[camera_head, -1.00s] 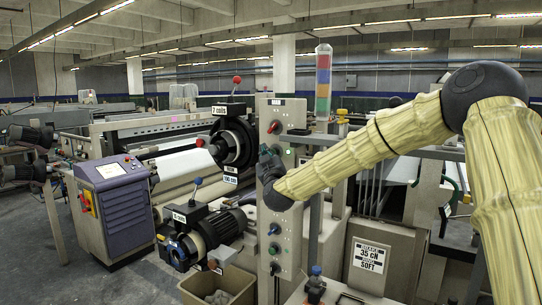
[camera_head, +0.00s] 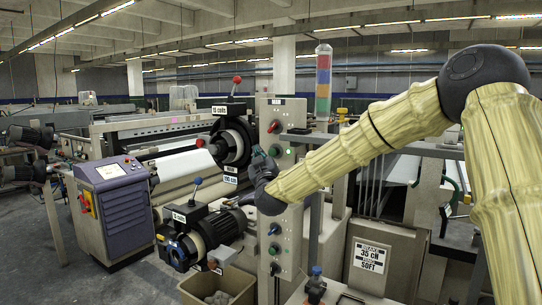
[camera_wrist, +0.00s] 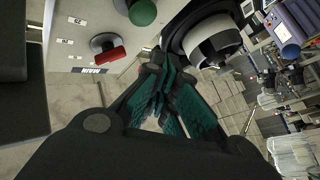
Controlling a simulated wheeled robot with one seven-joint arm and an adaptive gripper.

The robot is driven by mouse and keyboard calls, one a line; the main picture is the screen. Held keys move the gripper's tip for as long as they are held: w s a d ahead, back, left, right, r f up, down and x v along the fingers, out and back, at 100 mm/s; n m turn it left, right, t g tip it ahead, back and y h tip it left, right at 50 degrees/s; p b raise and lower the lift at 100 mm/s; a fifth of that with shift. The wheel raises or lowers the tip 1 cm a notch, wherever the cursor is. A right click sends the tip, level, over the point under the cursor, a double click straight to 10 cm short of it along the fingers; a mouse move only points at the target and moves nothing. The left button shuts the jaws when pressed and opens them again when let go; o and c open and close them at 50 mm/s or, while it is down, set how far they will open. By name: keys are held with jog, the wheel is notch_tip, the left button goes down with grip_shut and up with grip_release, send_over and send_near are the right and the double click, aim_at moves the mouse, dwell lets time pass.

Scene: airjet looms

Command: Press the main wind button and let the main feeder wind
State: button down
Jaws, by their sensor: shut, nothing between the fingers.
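The control panel (camera_head: 287,190) stands upright under a MAIN label. The main feeder (camera_head: 232,140) sits just left of the panel, with a coil-count label (camera_head: 233,110) that seems to read 15. My gripper (camera_head: 258,153) is in front of the panel, just left of and below the green button, apart from it. Its teal fingers (camera_wrist: 160,85) are shut and empty.
A second feeder (camera_head: 195,240) with its own coil label is lower left. More knobs (camera_head: 275,229) run down the panel. A bin (camera_head: 220,285) stands below. A purple console (camera_head: 115,200) is at left, with open floor before it. A signal tower (camera_head: 323,80) rises behind.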

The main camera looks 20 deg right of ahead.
jog(key=shift+s+a, duration=0.7)
jog(key=shift+a, duration=0.15)
jog(key=s+a+f+g+y, duration=0.1)
jog(key=s+a+f+g, duration=0.1)
jog(key=f, duration=1)
jog(key=s+a+f+g+y, duration=0.1)
jog(key=a+f+g+y, duration=0.1)
jog(key=f, duration=1)
jog(key=s+a+f+g, duration=0.1)
jog(key=s+f+g, duration=0.1)
jog(key=s+f, duration=0.45)
jog(key=s+f+g+y, duration=0.1)
jog(key=s+f+g, duration=0.15)
jog(key=f, duration=0.75)
jog(key=s+a+f+g, duration=0.1)
jog(key=s+f, duration=0.4)
jog(key=f, duration=0.4)
jog(key=s+d+f+m+g, duration=0.15)
jog(key=s+f+g, duration=0.25)
jog(key=s+f, duration=0.9)
jog(key=s+f+m+g, duration=0.2)
jog(key=s+f+g, duration=0.45)
jog(key=s, duration=1.25)
jog(key=s+d+f+g, duration=0.1)
jog(key=s+f, duration=0.2)
jog(key=s, duration=0.9)
jog(key=shift+s+d+f+m+h, duration=0.15)
jog(key=shift+s+d+m+h, duration=0.15)
jog(key=shift+s+m, duration=0.05)
